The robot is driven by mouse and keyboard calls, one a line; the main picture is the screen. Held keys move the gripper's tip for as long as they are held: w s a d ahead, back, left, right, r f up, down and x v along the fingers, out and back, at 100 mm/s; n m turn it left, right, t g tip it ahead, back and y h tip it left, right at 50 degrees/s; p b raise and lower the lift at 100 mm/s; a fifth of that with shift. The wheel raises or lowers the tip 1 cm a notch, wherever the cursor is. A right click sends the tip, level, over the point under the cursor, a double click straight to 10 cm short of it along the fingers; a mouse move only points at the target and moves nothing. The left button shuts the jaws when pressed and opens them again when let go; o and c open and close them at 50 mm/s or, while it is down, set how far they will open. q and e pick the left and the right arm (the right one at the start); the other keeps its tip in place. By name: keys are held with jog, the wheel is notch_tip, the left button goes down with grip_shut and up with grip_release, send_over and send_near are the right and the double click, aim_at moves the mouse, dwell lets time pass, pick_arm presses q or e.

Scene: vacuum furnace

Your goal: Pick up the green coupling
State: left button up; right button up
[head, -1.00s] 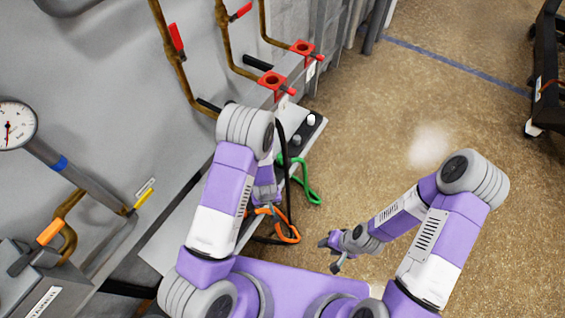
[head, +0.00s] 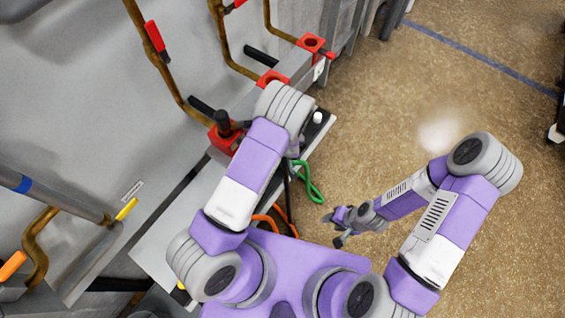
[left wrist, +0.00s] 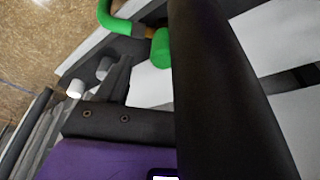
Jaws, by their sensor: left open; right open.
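The green coupling (left wrist: 160,48) shows in the left wrist view as a short green cylinder at the top middle, near a curved green hose (left wrist: 117,22). In the head view the green hose loop (head: 312,185) hangs at the bench's right edge, and my left arm hides the coupling there. My left gripper (left wrist: 120,100) shows only in part in the left wrist view. It is open, with the coupling above its dark parts. A broad dark bar covers the middle of that view. My right gripper (head: 331,229) is open and empty above the floor.
Orange hose (head: 265,222) and black hose lie beside the green one. A red fitting (head: 224,138) with a black knob stands on the pale bench (head: 150,243). A white-topped post (head: 318,118) stands near its far end.

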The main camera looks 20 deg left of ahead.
pick_arm(q)
jog(key=b, duration=0.2)
send_over(286, 164)
jog(key=a, duration=0.2)
jog(key=f, duration=0.4)
jog(key=shift+s, duration=0.4)
jog(key=shift+w+f, duration=0.2)
jog(key=shift+f, duration=0.25)
jog(key=shift+r, duration=0.1)
jog(key=shift+c, duration=0.3)
grip_shut()
